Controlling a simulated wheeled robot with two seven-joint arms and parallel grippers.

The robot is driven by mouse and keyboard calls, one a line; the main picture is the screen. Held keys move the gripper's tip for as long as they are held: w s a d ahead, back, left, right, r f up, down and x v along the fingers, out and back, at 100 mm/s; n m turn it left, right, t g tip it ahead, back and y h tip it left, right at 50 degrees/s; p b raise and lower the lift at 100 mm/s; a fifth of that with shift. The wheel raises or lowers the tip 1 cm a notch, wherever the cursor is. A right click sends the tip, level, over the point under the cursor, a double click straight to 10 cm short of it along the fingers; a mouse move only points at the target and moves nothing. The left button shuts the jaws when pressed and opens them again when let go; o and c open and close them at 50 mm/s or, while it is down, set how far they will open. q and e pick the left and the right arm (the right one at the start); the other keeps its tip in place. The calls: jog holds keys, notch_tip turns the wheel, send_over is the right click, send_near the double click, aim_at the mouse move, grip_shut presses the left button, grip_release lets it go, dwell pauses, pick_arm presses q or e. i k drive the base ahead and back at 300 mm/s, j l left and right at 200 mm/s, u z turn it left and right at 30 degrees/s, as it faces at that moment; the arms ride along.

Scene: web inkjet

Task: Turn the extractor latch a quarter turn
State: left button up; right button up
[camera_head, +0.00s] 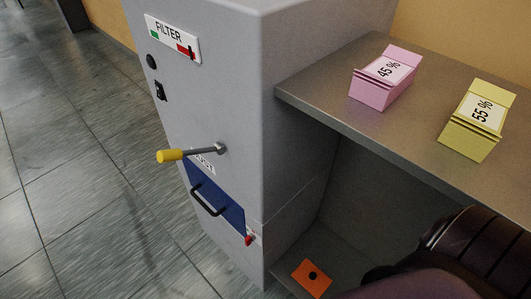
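The grey extractor cabinet (220,90) stands at the left-centre. A metal lever with a yellow grip (170,156) sticks out from its front face; the grip points left and the pivot (221,149) is at the right end. The lever lies nearly level in the picture and partly covers a white label (206,163) ending in "UST". A small red part (249,240) sits at the lower right of a blue drawer (226,208) with a black handle (208,203). I cannot tell which part is the latch. Neither of my grippers is in view.
A FILTER plate (172,38) with green and red marks is high on the cabinet. A grey shelf (330,95) to the right bears a pink box (372,94) and a yellow box (465,142). An orange card (311,278) lies below. The tiled floor (80,180) at left is clear.

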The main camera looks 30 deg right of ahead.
aim_at(251, 237)
jog(key=z, duration=0.65)
